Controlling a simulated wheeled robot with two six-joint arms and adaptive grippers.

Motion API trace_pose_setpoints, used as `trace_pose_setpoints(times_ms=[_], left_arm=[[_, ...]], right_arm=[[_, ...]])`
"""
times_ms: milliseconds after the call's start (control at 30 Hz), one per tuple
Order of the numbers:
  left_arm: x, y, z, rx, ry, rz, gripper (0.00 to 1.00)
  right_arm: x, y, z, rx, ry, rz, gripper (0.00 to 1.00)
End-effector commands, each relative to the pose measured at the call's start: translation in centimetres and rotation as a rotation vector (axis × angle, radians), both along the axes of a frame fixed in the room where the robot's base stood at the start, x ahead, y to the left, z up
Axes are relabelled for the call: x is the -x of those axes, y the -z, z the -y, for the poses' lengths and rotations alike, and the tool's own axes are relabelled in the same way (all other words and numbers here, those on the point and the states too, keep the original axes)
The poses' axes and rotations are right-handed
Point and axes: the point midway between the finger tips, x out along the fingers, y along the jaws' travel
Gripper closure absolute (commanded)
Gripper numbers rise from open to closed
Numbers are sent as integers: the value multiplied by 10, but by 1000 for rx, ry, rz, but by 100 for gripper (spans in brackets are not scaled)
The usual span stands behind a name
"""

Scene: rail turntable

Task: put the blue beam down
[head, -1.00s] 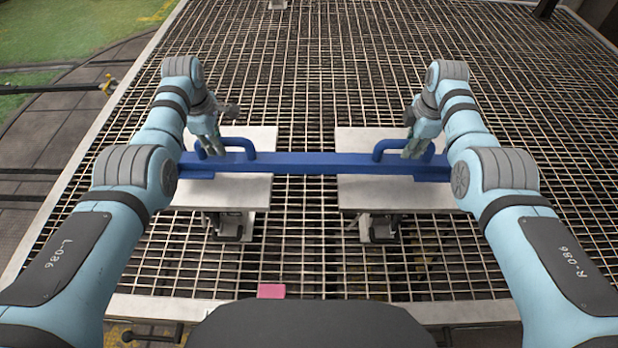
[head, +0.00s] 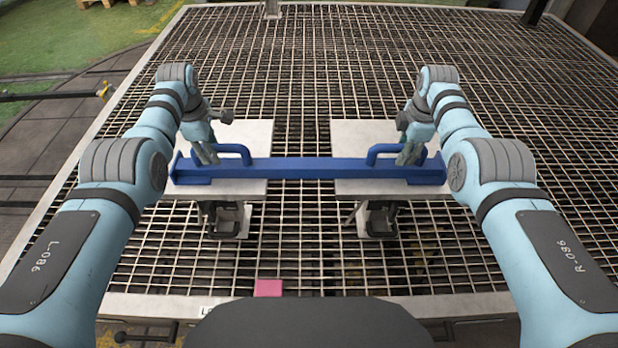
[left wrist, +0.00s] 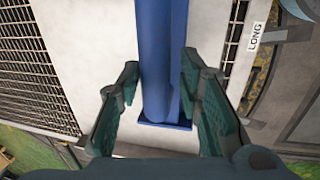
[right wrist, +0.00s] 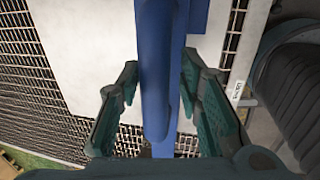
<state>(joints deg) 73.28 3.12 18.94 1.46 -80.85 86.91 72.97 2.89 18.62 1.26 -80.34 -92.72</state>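The blue beam (head: 310,168) lies left to right across two pale plates, the left plate (head: 240,187) and the right plate (head: 380,186). It looks level and appears to rest on them. A raised handle stands near each end. My left gripper (head: 207,152) is at the left handle (head: 236,147); in the left wrist view its fingers (left wrist: 160,85) stand open on both sides of the handle bar, with gaps. My right gripper (head: 409,152) is at the right handle (head: 381,149); in the right wrist view its fingers (right wrist: 160,85) are also open around the bar.
Both plates stand on supports over a large metal grating (head: 310,240). A pink block (head: 268,288) lies at the near edge of the grating. A yellow-tipped bar (head: 104,90) is at the left. The grating behind the plates is clear.

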Motion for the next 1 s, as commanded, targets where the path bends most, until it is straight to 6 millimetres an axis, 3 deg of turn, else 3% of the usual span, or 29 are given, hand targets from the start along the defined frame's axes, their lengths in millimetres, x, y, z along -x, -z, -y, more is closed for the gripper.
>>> trace_pose_setpoints(times_ms=[333,467,567,800,1000], left_arm=[[1,-2,0,0,0,-1,60],[1,-11,0,0,0,1,60],[6,-26,0,0,1,4,60],[22,-97,-1,0,-1,6,60],[28,-121,-1,0,-1,4,60]], right_arm=[[0,-2,-1,-2,-1,-1,60],[0,-2,-1,-2,-1,0,60],[0,-2,-1,-2,-1,0,60],[0,-2,-1,-2,-1,0,60],[0,-4,-1,-2,-1,1,60]])
